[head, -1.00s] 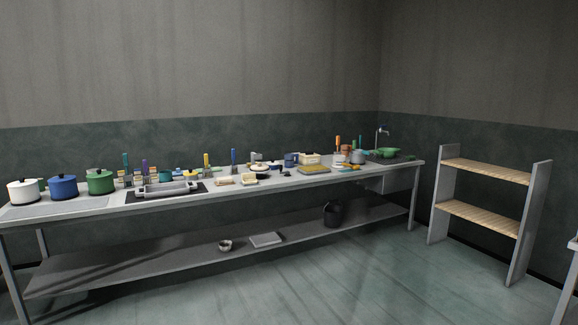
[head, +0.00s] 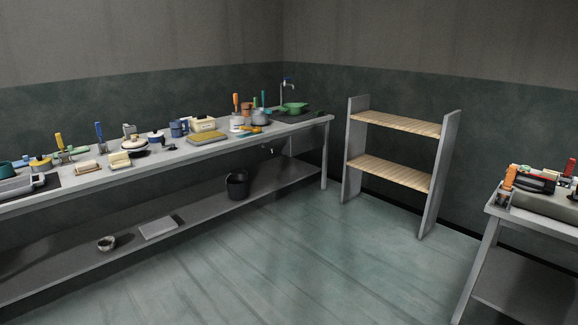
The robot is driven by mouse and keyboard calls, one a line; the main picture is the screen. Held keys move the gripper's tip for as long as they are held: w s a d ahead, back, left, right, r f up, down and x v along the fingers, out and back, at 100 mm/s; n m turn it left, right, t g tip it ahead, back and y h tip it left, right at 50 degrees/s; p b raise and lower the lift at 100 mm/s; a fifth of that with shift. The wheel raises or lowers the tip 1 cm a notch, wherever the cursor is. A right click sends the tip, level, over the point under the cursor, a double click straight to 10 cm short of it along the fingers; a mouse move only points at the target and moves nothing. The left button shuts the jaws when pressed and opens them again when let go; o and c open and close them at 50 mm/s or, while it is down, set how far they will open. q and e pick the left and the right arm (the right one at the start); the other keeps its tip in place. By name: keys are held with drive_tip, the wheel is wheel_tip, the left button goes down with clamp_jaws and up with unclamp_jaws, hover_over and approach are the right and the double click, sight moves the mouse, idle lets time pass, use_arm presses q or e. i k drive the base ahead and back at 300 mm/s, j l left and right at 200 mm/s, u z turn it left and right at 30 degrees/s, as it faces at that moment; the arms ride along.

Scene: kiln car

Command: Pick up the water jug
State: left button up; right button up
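I cannot pick out a water jug for certain at this distance. A small blue vessel (head: 176,130), perhaps a mug or jug, stands upright toward the back of the long grey table (head: 225,147). A grey rounded pot-like vessel (head: 261,117) stands farther right on the same table, near the sink end. Neither of my grippers shows in the head view.
A black bucket (head: 237,185), a small bowl (head: 106,243) and a flat slab (head: 158,228) are on the lower shelf. A green bowl (head: 293,107) is by the tap. An empty wooden-shelved rack (head: 392,172) stands right. A second table (head: 490,210) is far right. The floor between is clear.

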sight(176, 128)
drive_tip(key=i+l+z, duration=0.1)
drive_tip(key=i, duration=2.1)
drive_tip(key=i+l+u, duration=0.15)
drive_tip(key=i+u, duration=0.3)
drive_tip(key=i+l+u, duration=0.4)
drive_tip(key=i, duration=0.15)
drive_tip(key=i+l+u, duration=0.9)
drive_tip(key=k+l, duration=0.05)
drive_tip(key=k, duration=0.05)
